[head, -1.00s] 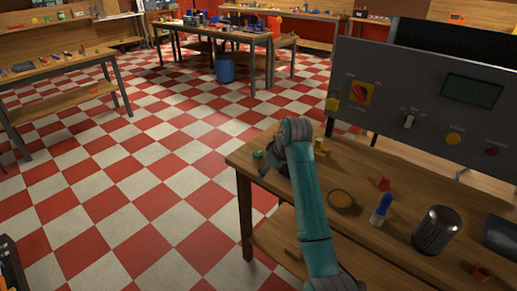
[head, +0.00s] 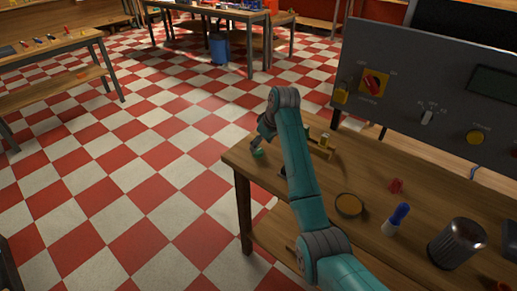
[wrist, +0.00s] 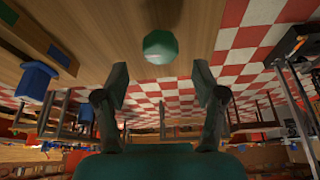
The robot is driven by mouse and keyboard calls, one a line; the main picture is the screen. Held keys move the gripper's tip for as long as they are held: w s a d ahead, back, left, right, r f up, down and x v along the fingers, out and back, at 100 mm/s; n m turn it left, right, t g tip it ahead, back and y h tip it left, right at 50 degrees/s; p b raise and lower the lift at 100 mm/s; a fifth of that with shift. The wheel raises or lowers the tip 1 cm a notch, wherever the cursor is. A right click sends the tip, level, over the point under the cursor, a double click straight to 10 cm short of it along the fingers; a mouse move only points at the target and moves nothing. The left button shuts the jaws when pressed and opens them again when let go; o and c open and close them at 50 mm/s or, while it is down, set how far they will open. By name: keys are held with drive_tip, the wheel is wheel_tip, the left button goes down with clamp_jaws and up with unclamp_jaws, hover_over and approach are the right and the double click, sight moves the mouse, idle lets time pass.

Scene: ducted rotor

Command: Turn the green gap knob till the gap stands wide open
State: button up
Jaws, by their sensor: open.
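The green knob (head: 258,153) is at the far left corner of the wooden workbench (head: 237,160). In the wrist view the green knob (wrist: 160,46) shows as a faceted green piece at top centre, just beyond my fingertips and between their lines. My gripper (wrist: 160,82) is open with nothing between its two fingers. In the head view my gripper (head: 257,141) points down close over the knob, partly hidden behind my arm. Whether a finger touches the knob cannot be told. The gap itself cannot be made out.
A grey control panel (head: 440,90) with a red switch stands behind the bench. A small wooden holder (head: 320,148), a round yellow-topped dish (head: 349,205), a blue-and-white bottle (head: 396,218) and a dark ribbed cylinder (head: 455,243) stand right of my arm. Checkered floor (head: 130,170) lies open to the left.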

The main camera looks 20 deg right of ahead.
sight(258, 150)
drive_tip(key=shift+x, duration=2.1)
drive_tip(key=c, duration=1.1)
